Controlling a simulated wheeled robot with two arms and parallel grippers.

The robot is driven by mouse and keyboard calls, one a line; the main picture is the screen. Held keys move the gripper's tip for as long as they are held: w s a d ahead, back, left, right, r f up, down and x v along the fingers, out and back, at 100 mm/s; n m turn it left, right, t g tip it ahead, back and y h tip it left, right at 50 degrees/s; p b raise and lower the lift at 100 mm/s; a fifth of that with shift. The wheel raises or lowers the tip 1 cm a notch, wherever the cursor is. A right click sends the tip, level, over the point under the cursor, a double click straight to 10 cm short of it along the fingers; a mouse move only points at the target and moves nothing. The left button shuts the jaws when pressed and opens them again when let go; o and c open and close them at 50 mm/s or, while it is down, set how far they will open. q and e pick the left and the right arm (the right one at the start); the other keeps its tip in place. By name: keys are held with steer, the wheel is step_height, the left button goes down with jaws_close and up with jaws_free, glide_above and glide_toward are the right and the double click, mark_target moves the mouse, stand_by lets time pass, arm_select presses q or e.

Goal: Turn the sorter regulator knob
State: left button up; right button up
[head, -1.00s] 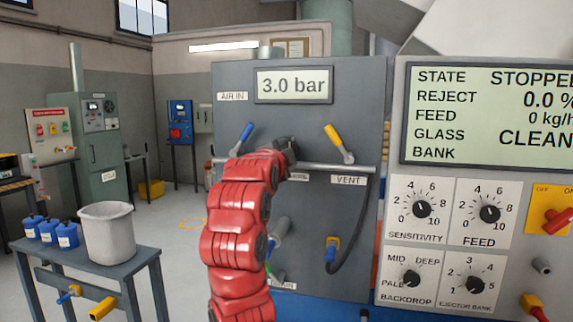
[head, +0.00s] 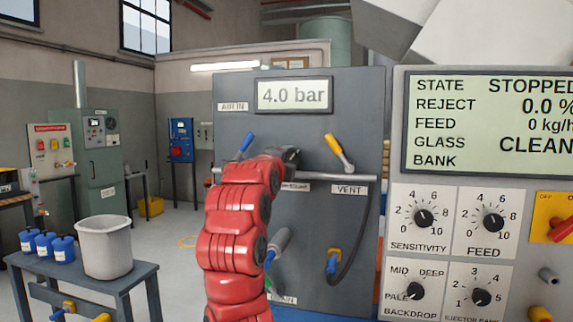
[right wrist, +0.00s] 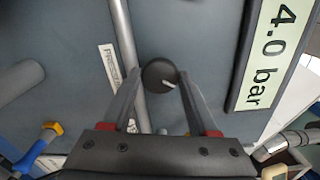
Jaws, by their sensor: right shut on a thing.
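The regulator knob (right wrist: 160,75) is a dark round knob with a light pointer mark on the grey panel (head: 300,230). In the right wrist view my right gripper (right wrist: 163,84) has its two fingers on either side of the knob, shut on it. In the head view my red right arm reaches up to the panel, and its gripper (head: 287,158) hides the knob. The display (head: 293,95) above reads 4.0 bar; it also shows in the right wrist view (right wrist: 270,55). My left gripper is not in view.
A horizontal pipe (head: 345,177) crosses the panel close by. A blue-handled valve (head: 244,146) is left of the gripper, a yellow-handled valve (head: 338,150) right of it. The sorter panel with state screen (head: 490,124) stands at right. A table with a grey bucket (head: 104,247) is at left.

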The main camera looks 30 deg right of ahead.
stand_by(0.3)
steer(key=o, duration=1.3)
steer(key=shift+o, duration=0.2)
steer(key=b+v, duration=0.1)
steer(key=v, duration=1.6)
steer(key=shift+s, duration=0.25)
steer(key=shift+a, duration=0.15)
